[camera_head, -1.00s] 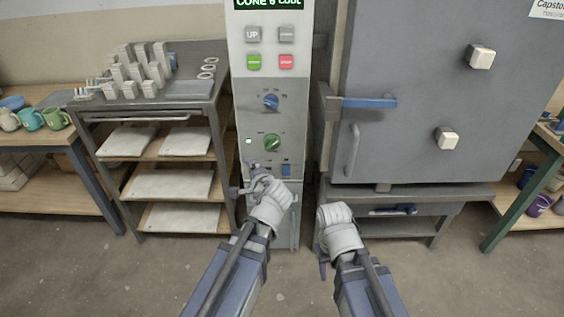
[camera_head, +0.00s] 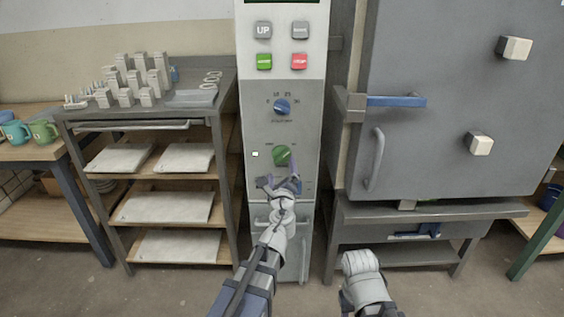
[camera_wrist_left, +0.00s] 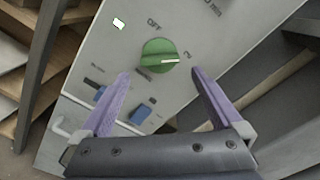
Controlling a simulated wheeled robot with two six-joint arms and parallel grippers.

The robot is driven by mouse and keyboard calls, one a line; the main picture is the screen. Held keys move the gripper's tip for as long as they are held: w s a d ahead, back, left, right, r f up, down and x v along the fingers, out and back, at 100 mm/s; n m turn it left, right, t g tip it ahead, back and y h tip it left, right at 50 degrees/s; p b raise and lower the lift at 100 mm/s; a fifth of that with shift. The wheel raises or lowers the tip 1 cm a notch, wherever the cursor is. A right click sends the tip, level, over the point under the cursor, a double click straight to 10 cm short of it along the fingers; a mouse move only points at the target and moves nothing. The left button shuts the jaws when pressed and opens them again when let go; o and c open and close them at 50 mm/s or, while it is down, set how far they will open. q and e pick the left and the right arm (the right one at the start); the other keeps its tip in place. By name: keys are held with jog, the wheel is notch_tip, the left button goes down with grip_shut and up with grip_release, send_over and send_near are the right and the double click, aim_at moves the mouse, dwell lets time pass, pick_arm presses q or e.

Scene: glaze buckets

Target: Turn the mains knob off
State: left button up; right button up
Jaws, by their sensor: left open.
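The green knob (camera_head: 282,155) is on the grey front of the tall control panel, below a blue knob. The left wrist view shows it close (camera_wrist_left: 159,56), its pale pointer mark turned to the right. The word OFF stands above it, and the mark does not point at it. My left gripper (camera_head: 279,174) is just below and in front of the knob. Its two purple fingers (camera_wrist_left: 161,76) are spread to either side, with the knob beyond the tips; I see no contact. My right arm is low at the right, its fingers not clearly visible.
The blue knob (camera_head: 282,107) and push buttons are higher on the panel (camera_head: 259,205). A blue switch (camera_wrist_left: 142,111) is below the green knob. A shelf rack (camera_head: 218,225) stands left; a grey kiln with a blue handle (camera_head: 396,101) stands right.

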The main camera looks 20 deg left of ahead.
aim_at(281, 158)
pick_arm(q)
jog(key=x, duration=0.7)
jog(key=shift+w+a, duration=0.1)
jog(key=c, duration=1.1)
